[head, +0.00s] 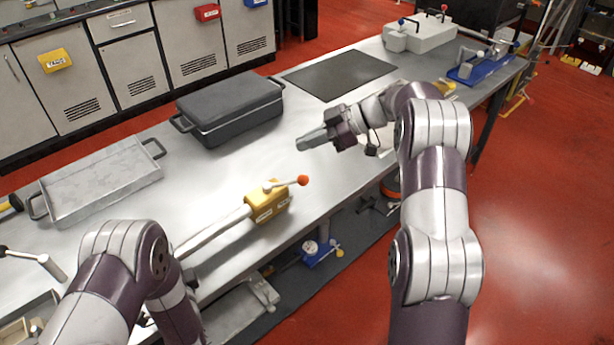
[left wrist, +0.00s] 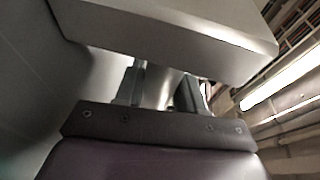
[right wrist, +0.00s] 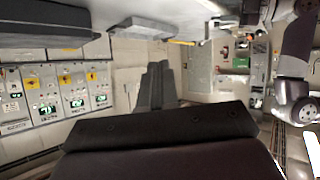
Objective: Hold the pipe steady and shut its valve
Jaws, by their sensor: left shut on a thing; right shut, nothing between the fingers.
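The pipe (head: 215,231) is a pale grey tube lying along the table's front part. At its right end is a yellow valve block (head: 266,203) with a pale lever that points right and ends in an orange-red knob (head: 303,180). My left gripper is hidden behind its arm in the head view. In the left wrist view its fingers (left wrist: 165,88) are closed on a pale rounded piece, the pipe. My right gripper (head: 312,141) is shut and empty above the table, beyond the valve and apart from it. Its closed fingers (right wrist: 157,85) also show in the right wrist view.
A dark lidded pan (head: 230,108) and a shallow metal tray (head: 105,182) stand on the table behind the pipe. A black mat (head: 340,74) lies further back. A white box (head: 421,33) and a blue fixture (head: 478,68) stand at the far end. The table around the lever is clear.

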